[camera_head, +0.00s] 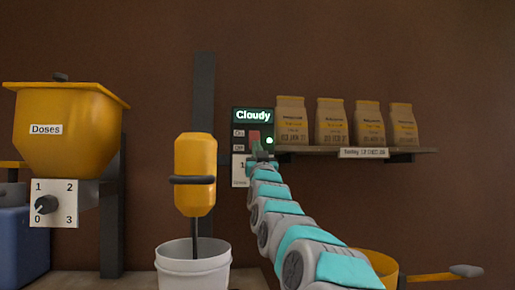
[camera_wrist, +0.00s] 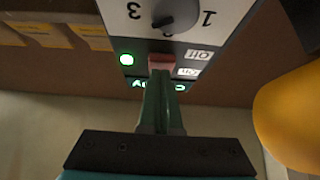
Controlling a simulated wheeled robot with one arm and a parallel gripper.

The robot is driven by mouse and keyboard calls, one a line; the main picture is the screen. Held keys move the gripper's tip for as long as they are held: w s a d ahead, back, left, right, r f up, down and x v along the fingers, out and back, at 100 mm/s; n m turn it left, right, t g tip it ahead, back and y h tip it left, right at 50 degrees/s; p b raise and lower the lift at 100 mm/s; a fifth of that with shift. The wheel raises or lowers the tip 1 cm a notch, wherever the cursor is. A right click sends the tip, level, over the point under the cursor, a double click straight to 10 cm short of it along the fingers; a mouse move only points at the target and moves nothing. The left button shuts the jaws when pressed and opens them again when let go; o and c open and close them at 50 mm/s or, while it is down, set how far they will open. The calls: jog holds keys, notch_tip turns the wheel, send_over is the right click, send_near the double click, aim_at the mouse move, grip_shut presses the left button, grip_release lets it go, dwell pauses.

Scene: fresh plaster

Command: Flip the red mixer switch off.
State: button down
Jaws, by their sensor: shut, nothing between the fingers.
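The red mixer switch (camera_head: 254,137) is on a dark control panel (camera_head: 239,117) on the wall, beside the On and Off labels. My gripper (camera_head: 262,155) is shut and empty, just below the switch in the head view. In the wrist view, which is upside down, the fingertips (camera_wrist: 161,78) overlap the edge of the red switch (camera_wrist: 162,62). I cannot tell whether they touch it. The switch's tilt is unclear.
The yellow mixer (camera_head: 195,165) hangs over a white bucket (camera_head: 190,265) left of my arm. A shelf (camera_head: 340,151) with several paper bags is right of the panel. A yellow Doses hopper (camera_head: 65,115) with a dial stands far left. A dial (camera_wrist: 178,15) is on the panel.

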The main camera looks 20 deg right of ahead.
dwell(0.3)
jog(key=s+a+f+t+b, duration=0.1)
jog(key=s+a+f+b, duration=0.1)
jog(key=s+f, duration=0.6)
jog(key=shift+s+a+f, duration=0.2)
jog(key=shift+s+f, duration=0.1)
jog(key=shift+f, duration=0.3)
dwell(0.5)
dwell(0.5)
